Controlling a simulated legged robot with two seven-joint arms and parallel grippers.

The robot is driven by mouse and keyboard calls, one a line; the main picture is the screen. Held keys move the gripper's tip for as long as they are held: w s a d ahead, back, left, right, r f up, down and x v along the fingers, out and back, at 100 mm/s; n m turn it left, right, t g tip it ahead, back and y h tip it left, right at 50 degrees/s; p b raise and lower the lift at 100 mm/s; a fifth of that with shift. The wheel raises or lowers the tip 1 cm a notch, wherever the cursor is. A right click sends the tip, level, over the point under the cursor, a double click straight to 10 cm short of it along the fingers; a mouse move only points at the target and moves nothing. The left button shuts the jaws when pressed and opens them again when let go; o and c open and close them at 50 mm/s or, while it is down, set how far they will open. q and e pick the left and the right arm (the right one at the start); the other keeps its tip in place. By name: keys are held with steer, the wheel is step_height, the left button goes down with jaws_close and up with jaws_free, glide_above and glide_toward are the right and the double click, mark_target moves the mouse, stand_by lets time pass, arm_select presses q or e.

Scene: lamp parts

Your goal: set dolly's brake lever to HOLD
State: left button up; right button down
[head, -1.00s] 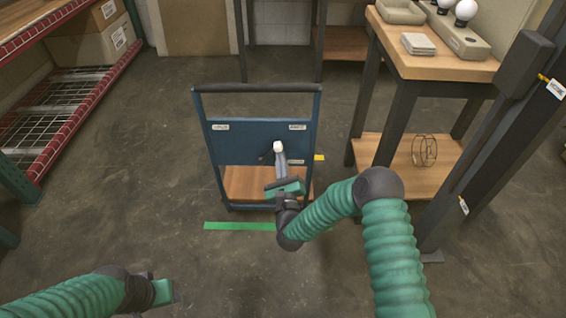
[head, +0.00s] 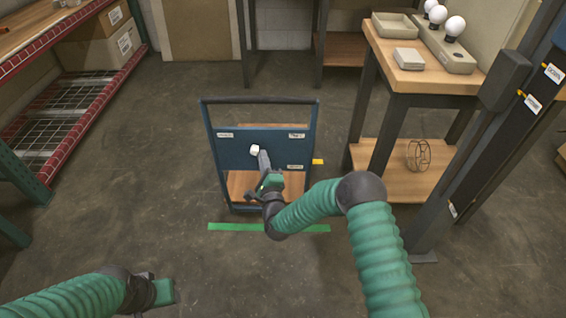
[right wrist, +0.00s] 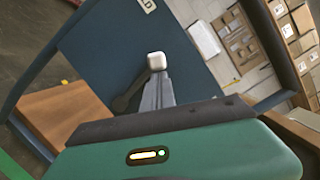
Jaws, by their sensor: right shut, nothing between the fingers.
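The dolly (head: 228,150) stands ahead, with a blue panel, a dark handle and a wooden deck. Its brake lever's white knob (head: 255,150) is left of the panel's middle. The right wrist view shows the knob (right wrist: 156,61) and the dark lever arm (right wrist: 128,98). My right gripper (head: 263,154) is shut and empty, its fingertips right at the knob; contact cannot be told for sure. A label ending in "LD" (right wrist: 147,5) is partly cut off there; the panel's upper left label (head: 225,135) is too small to read. My left gripper (head: 164,291) is low at left, jaws unclear.
A green floor strip (head: 230,227) lies before the dolly. A wooden workbench (head: 425,80) with trays and white bulbs stands at right, a wire frame (head: 418,155) on its lower shelf. A red-edged rack (head: 105,88) is at left. The floor between is clear.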

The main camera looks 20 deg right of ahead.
steer(key=shift+w+a+f+n+g+p, duration=0.1)
steer(key=shift+w+a+n+g+p, duration=0.1)
steer(key=shift+a+n, duration=0.45)
steer(key=shift+w+a+f+n+g+p, duration=0.1)
steer(key=shift+w+a+n+p, duration=0.1)
steer(key=shift+a+n, duration=0.45)
steer(key=shift+w+a+f+n+g+p, duration=0.1)
steer(key=shift+w+a+n+p, duration=0.1)
steer(key=shift+a+n, duration=0.45)
